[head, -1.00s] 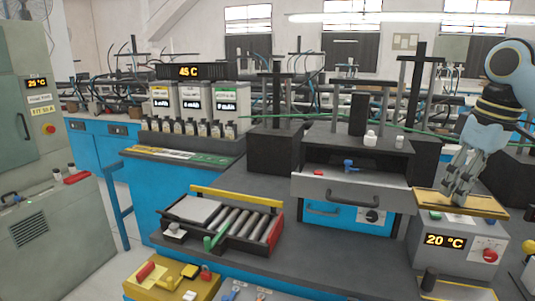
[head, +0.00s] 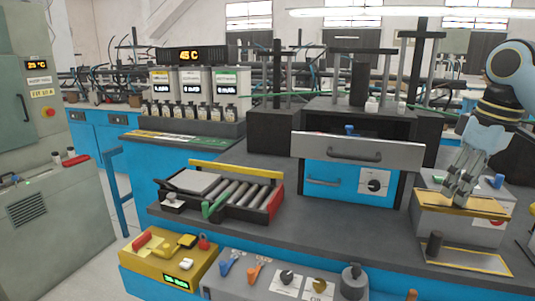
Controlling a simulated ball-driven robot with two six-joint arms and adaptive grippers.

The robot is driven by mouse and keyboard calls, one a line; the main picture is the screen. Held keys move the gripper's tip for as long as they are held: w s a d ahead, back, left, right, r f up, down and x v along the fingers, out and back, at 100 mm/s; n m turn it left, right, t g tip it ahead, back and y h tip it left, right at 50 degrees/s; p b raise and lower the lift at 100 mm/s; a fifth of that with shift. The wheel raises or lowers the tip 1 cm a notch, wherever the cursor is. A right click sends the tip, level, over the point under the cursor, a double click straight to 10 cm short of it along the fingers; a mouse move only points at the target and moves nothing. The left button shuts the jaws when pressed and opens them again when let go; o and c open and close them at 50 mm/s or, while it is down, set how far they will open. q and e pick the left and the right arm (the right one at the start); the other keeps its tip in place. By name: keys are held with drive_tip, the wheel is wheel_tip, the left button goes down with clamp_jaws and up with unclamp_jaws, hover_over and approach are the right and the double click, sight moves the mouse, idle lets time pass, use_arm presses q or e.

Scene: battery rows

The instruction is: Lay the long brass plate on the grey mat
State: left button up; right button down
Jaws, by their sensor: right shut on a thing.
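The long brass plate (head: 488,207) is at the right, in front of the upper part of a grey box. My right gripper (head: 461,200) is shut on it from above, with the fingers near the plate's middle. The plate looks roughly level. The grey mat (head: 478,262) with a yellow border lies on the dark bench below and nearer than the plate. The plate is apart from the mat. My left gripper is not in view.
The grey box (head: 430,225) stands behind the mat. A drawer (head: 355,148) sticks out left of the plate. A roller tray (head: 235,195) with a yellow bar stands at the centre left. A control panel (head: 310,270) runs along the front. The bench left of the mat is clear.

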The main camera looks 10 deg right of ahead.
wheel_tip(320, 180, down, 14)
drive_tip(key=b, duration=1.1)
drive_tip(key=shift+f+b, duration=0.15)
drive_tip(key=shift+b, duration=0.15)
drive_tip(key=shift+s, duration=0.1)
